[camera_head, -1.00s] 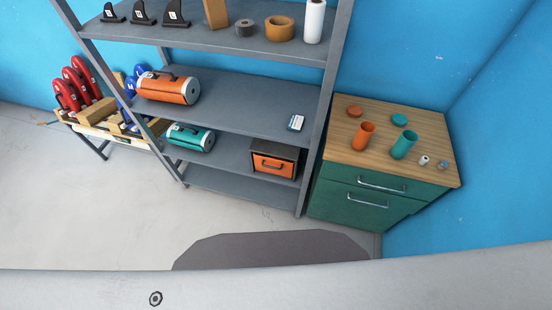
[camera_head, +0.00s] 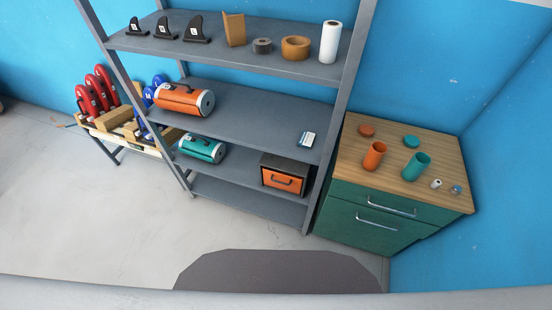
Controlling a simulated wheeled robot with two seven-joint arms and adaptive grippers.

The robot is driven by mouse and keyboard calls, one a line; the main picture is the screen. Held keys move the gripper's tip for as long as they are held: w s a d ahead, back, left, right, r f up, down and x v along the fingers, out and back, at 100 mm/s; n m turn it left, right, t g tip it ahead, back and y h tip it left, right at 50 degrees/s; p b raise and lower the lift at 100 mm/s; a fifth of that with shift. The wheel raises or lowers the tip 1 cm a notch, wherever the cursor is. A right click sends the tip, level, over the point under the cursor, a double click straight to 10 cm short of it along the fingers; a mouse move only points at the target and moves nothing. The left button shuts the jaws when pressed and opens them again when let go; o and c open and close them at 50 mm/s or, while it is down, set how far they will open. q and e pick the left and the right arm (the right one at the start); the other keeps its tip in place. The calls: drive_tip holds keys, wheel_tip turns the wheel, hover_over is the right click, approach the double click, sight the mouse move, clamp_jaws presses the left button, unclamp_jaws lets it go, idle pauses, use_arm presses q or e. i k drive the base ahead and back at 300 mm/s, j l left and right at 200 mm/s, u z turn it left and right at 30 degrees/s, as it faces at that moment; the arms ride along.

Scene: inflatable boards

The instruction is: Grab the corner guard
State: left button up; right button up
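The corner guard is most likely the brown, cardboard-like angled piece (camera_head: 234,29) standing upright on the top visible shelf. Neither of my grippers shows in the head view, so nothing touches the piece.
A grey shelf rack (camera_head: 262,112) holds an orange roll bag (camera_head: 184,99), a teal one (camera_head: 202,149) and an orange-fronted box (camera_head: 284,174). A green cabinet (camera_head: 375,222) with cups stands right. A low bench (camera_head: 150,147) stands left. The floor in front (camera_head: 120,225) is clear.

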sight(235, 25)
drive_tip(key=j+z, duration=0.15)
drive_tip(key=z, duration=0.2)
drive_tip(key=k+j+z, duration=0.1)
drive_tip(key=z, duration=0.25)
drive_tip(key=k+z, duration=0.15)
drive_tip(key=z, duration=0.2)
